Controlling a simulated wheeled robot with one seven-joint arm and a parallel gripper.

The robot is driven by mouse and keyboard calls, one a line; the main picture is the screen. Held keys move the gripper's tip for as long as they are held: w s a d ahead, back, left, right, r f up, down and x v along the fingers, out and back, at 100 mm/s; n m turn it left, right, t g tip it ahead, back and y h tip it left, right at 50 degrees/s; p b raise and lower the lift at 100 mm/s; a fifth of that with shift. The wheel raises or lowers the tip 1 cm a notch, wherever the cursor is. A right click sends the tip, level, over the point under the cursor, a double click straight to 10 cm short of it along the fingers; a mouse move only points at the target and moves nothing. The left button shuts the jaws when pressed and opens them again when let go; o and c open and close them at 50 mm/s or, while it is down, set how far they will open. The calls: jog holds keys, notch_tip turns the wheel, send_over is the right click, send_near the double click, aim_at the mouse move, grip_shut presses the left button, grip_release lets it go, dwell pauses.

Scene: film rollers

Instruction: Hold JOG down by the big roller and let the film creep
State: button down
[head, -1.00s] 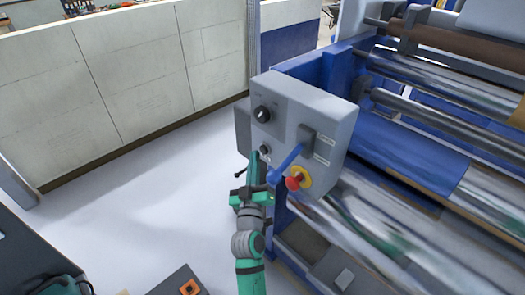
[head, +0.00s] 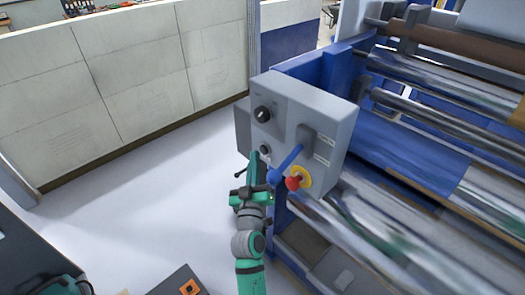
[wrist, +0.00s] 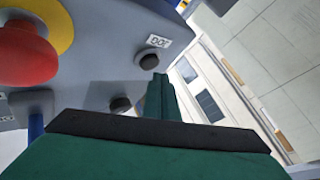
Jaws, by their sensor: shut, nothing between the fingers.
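The JOG button (wrist: 150,60) is a dark round button beside its JOG label (wrist: 158,41) in the wrist view. My gripper (wrist: 160,80) is shut and empty, its tip right at the button's lower edge; I cannot tell whether it presses it. In the head view, my gripper (head: 256,156) reaches up to the lower front of the grey control box (head: 325,100), largely hiding what it meets. Shiny film (head: 400,215) runs over the large rollers to the right of the box.
A red emergency stop (head: 292,183) on a yellow plate sits close to the right of my gripper, also large in the wrist view (wrist: 25,50). A second dark button (wrist: 120,103) is nearby. White floor (head: 140,200) is clear at left.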

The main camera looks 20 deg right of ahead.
jog(key=shift+d, duration=0.2)
dwell(0.4)
jog(key=shift+w+d, duration=0.15)
jog(key=shift+d, duration=0.05)
jog(key=shift+w+d, duration=0.15)
jog(key=shift+d, duration=0.3)
dwell(2.1)
jog(key=shift+a, duration=0.1)
dwell(1.5)
jog(key=shift+s+a, duration=0.3)
jog(key=shift+a, duration=0.45)
jog(key=a, duration=0.1)
jog(key=s+a, duration=0.1)
jog(key=a, duration=0.2)
jog(key=shift+s+a, duration=0.35)
dwell(0.3)
